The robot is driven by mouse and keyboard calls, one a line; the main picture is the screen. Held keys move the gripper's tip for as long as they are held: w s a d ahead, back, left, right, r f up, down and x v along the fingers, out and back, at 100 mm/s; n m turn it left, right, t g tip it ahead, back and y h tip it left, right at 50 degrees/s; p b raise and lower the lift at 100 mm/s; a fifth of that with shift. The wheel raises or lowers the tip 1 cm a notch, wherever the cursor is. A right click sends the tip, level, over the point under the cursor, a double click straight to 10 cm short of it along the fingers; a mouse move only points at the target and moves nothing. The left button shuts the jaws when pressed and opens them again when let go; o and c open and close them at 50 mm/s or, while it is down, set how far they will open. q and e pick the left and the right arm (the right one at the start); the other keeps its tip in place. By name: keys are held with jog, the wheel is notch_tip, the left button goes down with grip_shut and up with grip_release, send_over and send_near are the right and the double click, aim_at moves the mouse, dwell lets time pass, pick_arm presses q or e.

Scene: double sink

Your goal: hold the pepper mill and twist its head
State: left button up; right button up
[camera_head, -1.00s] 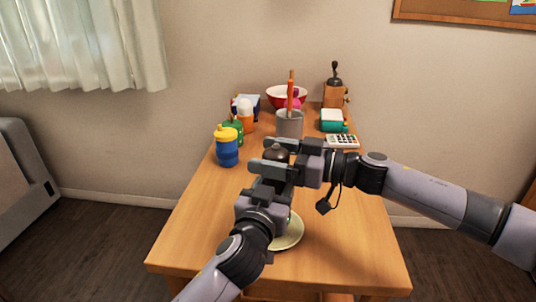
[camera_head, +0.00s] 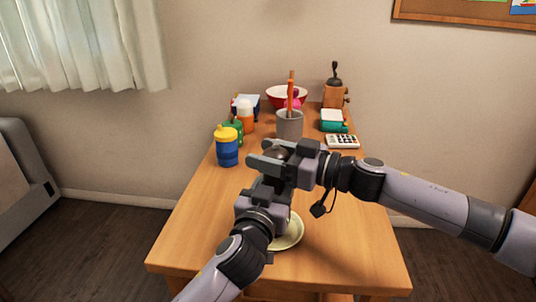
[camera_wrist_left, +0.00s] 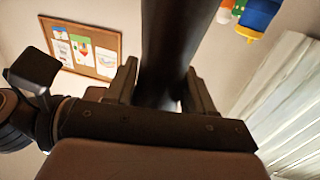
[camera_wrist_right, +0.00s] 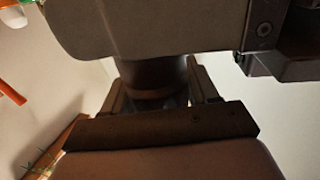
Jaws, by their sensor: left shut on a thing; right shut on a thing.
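The pepper mill shows in the head view as a dark rounded top (camera_head: 277,152) between my right gripper's fingers; most of its body is hidden by my grippers. In the left wrist view its dark body (camera_wrist_left: 165,50) stands between the fingers. My left gripper (camera_head: 268,186) is shut on the body, below my right one. My right gripper (camera_head: 271,154) comes in from the right and is shut on the head. The right wrist view shows a dark brown rounded part (camera_wrist_right: 152,78) between its fingers. Whether the mill's base touches anything is hidden.
A pale plate (camera_head: 291,236) lies beneath my left wrist. A blue and yellow cup (camera_head: 227,150) stands to the left. Behind are a grey holder (camera_head: 289,125), a calculator (camera_head: 342,141), a red bowl (camera_head: 287,91) and a wooden grinder (camera_head: 335,95). The table's front right is clear.

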jog(key=shift+w+m+t+h, duration=0.1)
jog(key=shift+m+t+h, duration=0.4)
jog(key=shift+m+t, duration=0.5)
jog(key=shift+t, duration=0.3)
jog(key=o, duration=1)
jog(key=shift+d, duration=0.1)
jog(key=v, duration=1.2)
jog(key=shift+r, duration=0.1)
